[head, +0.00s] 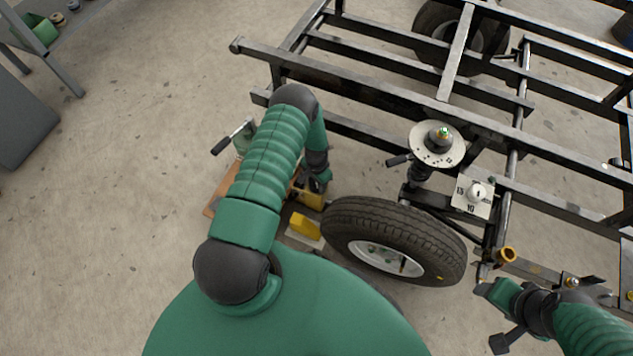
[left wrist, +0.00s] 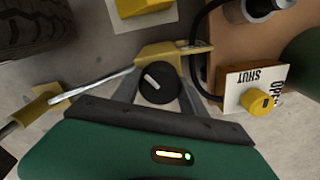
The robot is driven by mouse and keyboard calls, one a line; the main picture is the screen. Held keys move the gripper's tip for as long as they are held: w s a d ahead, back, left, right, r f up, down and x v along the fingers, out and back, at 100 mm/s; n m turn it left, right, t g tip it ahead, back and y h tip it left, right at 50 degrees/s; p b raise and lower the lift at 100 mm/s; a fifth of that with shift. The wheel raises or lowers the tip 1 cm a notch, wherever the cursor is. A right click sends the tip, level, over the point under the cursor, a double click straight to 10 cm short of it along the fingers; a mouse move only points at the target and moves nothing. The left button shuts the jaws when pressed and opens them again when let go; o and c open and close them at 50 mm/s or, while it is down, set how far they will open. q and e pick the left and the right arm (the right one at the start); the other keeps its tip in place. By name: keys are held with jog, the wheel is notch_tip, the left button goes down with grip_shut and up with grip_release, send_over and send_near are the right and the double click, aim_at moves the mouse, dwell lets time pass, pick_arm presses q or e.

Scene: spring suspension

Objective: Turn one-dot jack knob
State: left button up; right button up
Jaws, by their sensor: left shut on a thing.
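In the left wrist view, a round black knob (left wrist: 157,88) with a short white mark sits on a yellow block (left wrist: 176,50). My left gripper (left wrist: 160,76) has its fingers on both sides of the knob and is shut on it. I cannot make out a dot marking. In the head view, my left gripper (head: 318,184) is low beside the yellow jack body (head: 308,198), left of the tyre; the knob is hidden there. My right gripper (head: 489,290) is near the lower right, by the frame, and its fingers are unclear.
A yellow valve knob (left wrist: 257,101) on an OPEN/SHUT plate (left wrist: 237,83) is close to the right of my left gripper. A metal rod (left wrist: 90,87) runs to the left. The tyre (head: 395,238) and trailer frame (head: 350,75) stand close by.

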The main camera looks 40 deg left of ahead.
pick_arm(q)
jog(key=m, duration=0.3)
jog(key=shift+w+m, duration=0.15)
jog(key=shift+m, duration=2.05)
jog(key=o, duration=1.4)
jog(key=shift+c, duration=0.2)
